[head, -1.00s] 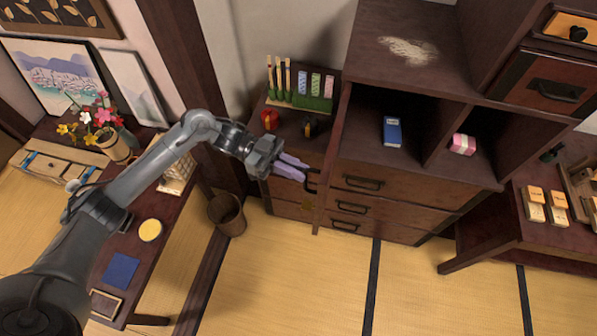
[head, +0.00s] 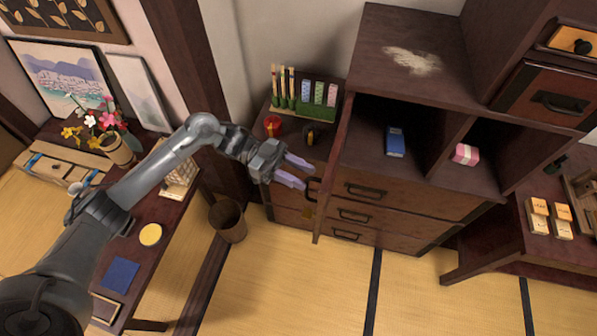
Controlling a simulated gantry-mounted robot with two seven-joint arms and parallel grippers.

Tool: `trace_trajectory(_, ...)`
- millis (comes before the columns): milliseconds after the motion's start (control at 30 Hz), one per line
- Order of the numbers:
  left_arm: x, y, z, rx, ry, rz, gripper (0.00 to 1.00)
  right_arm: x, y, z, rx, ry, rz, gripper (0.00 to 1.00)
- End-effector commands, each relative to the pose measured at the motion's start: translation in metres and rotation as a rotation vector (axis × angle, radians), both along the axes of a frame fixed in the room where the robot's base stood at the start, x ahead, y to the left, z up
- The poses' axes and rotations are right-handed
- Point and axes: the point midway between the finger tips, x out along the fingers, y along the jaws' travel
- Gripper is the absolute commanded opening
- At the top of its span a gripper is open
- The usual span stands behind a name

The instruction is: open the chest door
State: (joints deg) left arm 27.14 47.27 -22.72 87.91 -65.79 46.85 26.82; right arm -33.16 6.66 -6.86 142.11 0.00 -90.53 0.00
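The dark wooden chest (head: 408,187) stands at the centre right. Its door (head: 327,190) stands swung out at the chest's left front edge, seen nearly edge-on, and the upper compartments show uncovered. The door's dark handle (head: 312,189) is on its left face. My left gripper (head: 300,172) is just left of the handle, its two purple fingers spread apart. The finger tips are close to the handle; I cannot tell whether they touch it. Nothing shows between the fingers. My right gripper is out of view.
A blue box (head: 395,141) and a pink-and-white item (head: 465,154) lie in the compartments. A low cabinet with a green rack (head: 305,104) is behind my gripper. A waste basket (head: 228,221) stands below left. The tatami floor (head: 295,280) in front is clear.

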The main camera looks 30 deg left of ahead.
Motion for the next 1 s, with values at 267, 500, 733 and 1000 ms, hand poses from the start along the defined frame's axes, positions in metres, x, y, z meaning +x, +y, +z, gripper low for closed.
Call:
trace_trajectory(267, -0.001, 0.021, -0.002, 0.003, 0.002, 0.001, 0.37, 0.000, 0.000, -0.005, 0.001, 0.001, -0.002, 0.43)
trace_trajectory(500, -0.002, 0.063, -0.003, 0.004, 0.001, 0.002, 0.37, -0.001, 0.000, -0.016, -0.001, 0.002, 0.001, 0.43)
trace_trajectory(733, -0.003, 0.095, -0.002, 0.003, -0.001, 0.001, 0.37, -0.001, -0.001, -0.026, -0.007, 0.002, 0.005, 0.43)
trace_trajectory(1000, -0.004, 0.108, 0.000, 0.000, -0.001, 0.002, 0.37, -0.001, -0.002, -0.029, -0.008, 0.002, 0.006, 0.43)
